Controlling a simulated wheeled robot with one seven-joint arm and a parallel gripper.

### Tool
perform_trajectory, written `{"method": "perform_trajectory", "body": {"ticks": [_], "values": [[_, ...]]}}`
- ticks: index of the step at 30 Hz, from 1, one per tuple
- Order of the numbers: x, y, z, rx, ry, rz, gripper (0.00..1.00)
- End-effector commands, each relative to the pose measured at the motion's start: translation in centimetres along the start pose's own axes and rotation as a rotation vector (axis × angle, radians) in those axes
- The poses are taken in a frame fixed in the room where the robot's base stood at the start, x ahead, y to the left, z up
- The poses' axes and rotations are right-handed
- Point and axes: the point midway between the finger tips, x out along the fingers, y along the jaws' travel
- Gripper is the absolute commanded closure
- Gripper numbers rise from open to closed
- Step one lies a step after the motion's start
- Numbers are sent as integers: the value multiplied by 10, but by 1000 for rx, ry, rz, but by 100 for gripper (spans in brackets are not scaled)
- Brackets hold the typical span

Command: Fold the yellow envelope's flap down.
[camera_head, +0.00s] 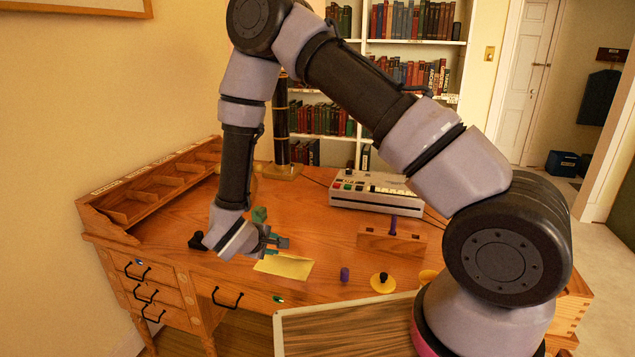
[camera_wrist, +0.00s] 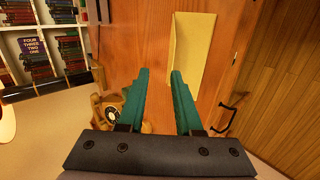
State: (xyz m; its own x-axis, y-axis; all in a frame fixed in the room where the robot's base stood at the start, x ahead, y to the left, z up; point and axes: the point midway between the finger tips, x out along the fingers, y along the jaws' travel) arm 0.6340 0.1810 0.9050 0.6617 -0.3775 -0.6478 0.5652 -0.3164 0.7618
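The yellow envelope (camera_head: 285,266) lies flat on the wooden desk near its front edge. In the wrist view the envelope (camera_wrist: 196,48) shows as a long yellow shape beyond and to the right of the fingers; I cannot make out clearly how its flap lies. My gripper (camera_head: 277,241) is over the desk just behind the envelope in the head view. In the wrist view my gripper (camera_wrist: 160,72) has its two green fingers apart, with only bare desk showing between them. The right fingertip overlaps the envelope's near left edge in that view; I cannot tell whether they touch.
A purple cylinder (camera_head: 344,274) and a yellow disc with a black knob (camera_head: 383,283) stand right of the envelope. Behind are a wooden block (camera_head: 378,241) with a purple peg and a grey console (camera_head: 372,198). A black object (camera_head: 196,241) stands left of my gripper.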

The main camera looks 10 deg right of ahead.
Motion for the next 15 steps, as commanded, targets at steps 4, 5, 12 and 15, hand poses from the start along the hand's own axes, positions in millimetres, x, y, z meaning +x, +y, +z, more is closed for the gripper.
{"method": "perform_trajectory", "body": {"ticks": [4,5,12,15], "values": [[-7,30,11,41,-48,1,66],[-8,35,14,48,-58,-1,66],[-22,76,35,125,-133,-18,66],[-28,92,45,161,-163,-31,66]]}}
